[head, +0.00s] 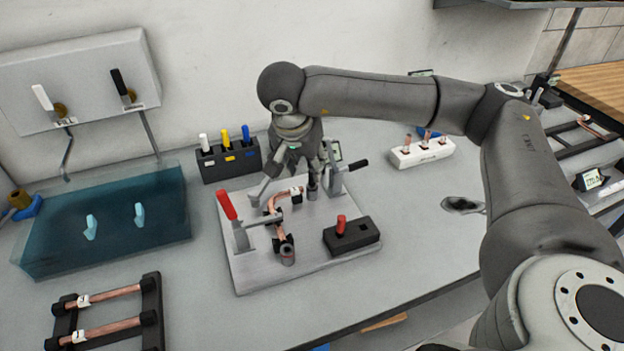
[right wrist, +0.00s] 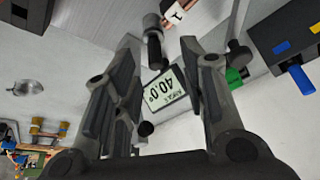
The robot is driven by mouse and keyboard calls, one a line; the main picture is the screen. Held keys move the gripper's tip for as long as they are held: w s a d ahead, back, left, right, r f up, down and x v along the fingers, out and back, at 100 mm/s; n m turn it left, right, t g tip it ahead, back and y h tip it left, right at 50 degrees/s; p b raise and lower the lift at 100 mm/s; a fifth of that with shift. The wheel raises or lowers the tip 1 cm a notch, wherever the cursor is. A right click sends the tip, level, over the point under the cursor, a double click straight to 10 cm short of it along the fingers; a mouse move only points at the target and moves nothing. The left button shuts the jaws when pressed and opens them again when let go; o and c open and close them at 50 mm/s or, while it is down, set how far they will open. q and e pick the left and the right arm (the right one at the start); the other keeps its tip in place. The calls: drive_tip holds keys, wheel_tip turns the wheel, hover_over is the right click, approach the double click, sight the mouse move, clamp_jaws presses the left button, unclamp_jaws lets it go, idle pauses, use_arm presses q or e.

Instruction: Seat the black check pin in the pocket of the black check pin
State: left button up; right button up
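My right gripper (head: 295,180) is over the back part of the grey fixture plate (head: 265,268), close to the copper tube. In the right wrist view its fingers (right wrist: 162,95) are spread apart with nothing held between them. A dark upright cylinder (head: 312,187) stands beside the fingers; I cannot tell whether it is the black check pin. A black block (head: 352,238) at the plate's front right holds a red-handled pin (head: 341,224) and shows an empty hole beside it. Which pocket belongs to the black pin is not clear. My left gripper is not in view.
The bent copper tube (head: 270,204) lies on the plate between a red-handled clamp (head: 228,207) and a black-handled clamp (head: 358,163). A rack (head: 230,166) with white, yellow and blue handles stands behind. An angle display (right wrist: 167,91) reads 40.0. The bench right of the plate is mostly clear.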

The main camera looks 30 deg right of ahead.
sight(311, 187)
drive_tip(key=shift+d+f, duration=0.25)
drive_tip(key=shift+f, duration=0.15)
drive_tip(key=x, duration=0.1)
drive_tip(key=p+x, duration=0.1)
drive_tip(key=x, duration=0.1)
drive_tip(key=shift+s+d+f+p, duration=0.15)
drive_tip(key=shift+d+f+p, duration=0.05)
drive_tip(key=shift+f+p, duration=0.1)
drive_tip(key=shift+f, duration=0.25)
drive_tip(key=shift+c, duration=0.5)
clamp_jaws()
